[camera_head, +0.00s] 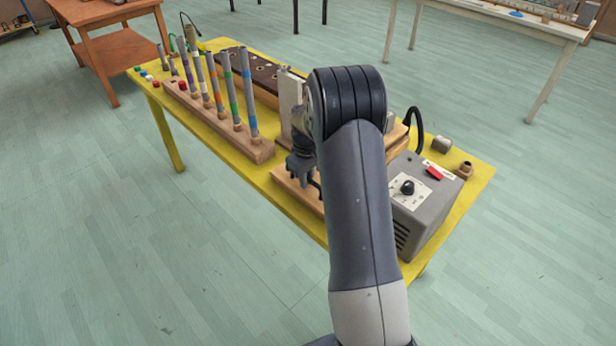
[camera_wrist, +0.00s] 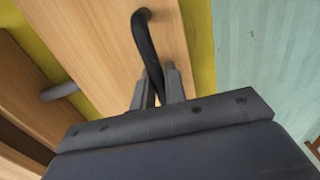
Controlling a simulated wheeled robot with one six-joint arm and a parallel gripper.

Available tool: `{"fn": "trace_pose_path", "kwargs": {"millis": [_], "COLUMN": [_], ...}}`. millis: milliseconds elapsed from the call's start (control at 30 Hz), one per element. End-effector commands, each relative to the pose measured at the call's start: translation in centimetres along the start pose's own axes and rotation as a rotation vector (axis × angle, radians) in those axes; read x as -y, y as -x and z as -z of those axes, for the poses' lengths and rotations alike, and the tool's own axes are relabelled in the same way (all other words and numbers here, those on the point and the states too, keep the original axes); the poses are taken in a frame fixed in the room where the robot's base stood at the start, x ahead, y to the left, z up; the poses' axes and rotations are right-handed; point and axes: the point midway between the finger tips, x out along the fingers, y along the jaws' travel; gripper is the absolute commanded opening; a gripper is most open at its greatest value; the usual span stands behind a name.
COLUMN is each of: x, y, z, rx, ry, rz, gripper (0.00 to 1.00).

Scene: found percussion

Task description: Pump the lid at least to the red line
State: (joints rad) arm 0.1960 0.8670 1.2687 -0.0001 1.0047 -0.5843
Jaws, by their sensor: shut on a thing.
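My gripper (camera_head: 302,168) is low over the wooden base (camera_head: 290,190) at the table's near edge, partly behind my own arm. In the wrist view its two grey fingers (camera_wrist: 157,88) are closed on a black bent handle (camera_wrist: 147,35). The handle's curved end sticks out past the fingertips, above a light wooden board (camera_wrist: 105,50). I cannot make out for sure which part is the lid, and no red line shows in either view. My arm hides much of the middle of the table in the head view.
The yellow table (camera_head: 465,185) carries a wooden rack (camera_head: 225,135) of upright banded tubes at left. A grey box (camera_head: 428,205) with a dial and red switch stands at right. A black hose (camera_head: 418,125) curves up behind it. A light upright board (camera_head: 290,100) stands beside my wrist.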

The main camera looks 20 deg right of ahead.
Motion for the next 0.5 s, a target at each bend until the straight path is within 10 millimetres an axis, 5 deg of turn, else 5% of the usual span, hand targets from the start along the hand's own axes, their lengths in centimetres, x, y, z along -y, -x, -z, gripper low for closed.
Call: {"fn": "trace_pose_path", "kwargs": {"millis": [500], "x": [-0.6], "y": [1.6], "z": [-0.1], "rx": [0.005], "ry": [0.000], "rz": [0.006], "gripper": [0.00]}}
